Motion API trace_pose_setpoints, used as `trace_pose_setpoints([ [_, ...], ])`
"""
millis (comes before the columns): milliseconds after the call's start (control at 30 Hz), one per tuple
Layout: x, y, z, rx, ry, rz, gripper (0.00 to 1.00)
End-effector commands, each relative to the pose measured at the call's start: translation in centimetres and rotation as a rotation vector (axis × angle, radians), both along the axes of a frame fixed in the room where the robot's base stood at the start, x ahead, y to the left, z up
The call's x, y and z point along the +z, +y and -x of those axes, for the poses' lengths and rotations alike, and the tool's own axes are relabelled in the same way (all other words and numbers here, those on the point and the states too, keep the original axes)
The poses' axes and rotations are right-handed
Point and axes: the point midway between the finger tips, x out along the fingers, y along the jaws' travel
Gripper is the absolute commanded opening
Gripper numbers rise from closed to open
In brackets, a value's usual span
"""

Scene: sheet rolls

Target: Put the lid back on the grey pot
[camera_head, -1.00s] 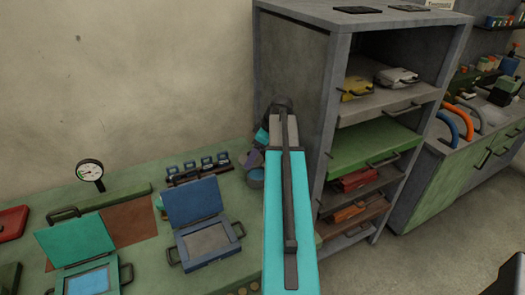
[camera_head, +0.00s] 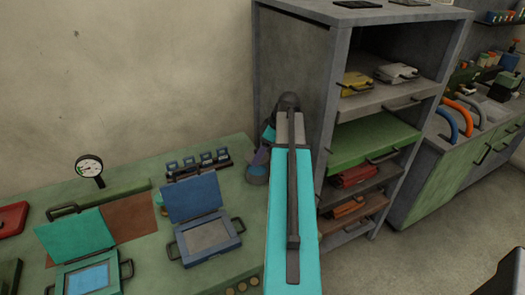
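A small blue-grey round vessel (camera_head: 257,175) stands at the right end of the green bench, just left of my arm. It may be the grey pot; its top is partly covered. A dark purplish shape sits directly over it, at the lower end of my arm's far link, and may be my gripper (camera_head: 261,156). My arm's teal link blocks most of that area. I cannot see the fingertips, nor whether they hold anything. I cannot make out a lid.
On the green bench (camera_head: 140,262) are an open blue case (camera_head: 206,236), an open teal case (camera_head: 75,240), a gauge (camera_head: 89,168) and a row of small padlock-like blocks (camera_head: 198,163). A grey shelf unit (camera_head: 316,180) with several trays stands close at the right of my arm.

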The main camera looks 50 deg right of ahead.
Motion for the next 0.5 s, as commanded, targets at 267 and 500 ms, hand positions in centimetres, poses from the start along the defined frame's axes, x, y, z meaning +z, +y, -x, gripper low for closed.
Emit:
trace_pose_setpoints([
  [267, -2.1, 0.1, 0.0, 0.001, 0.001, -0.002, 0.54],
  [500, -3.6, 0.1, 0.0, 0.001, 0.0, 0.0, 0.54],
])
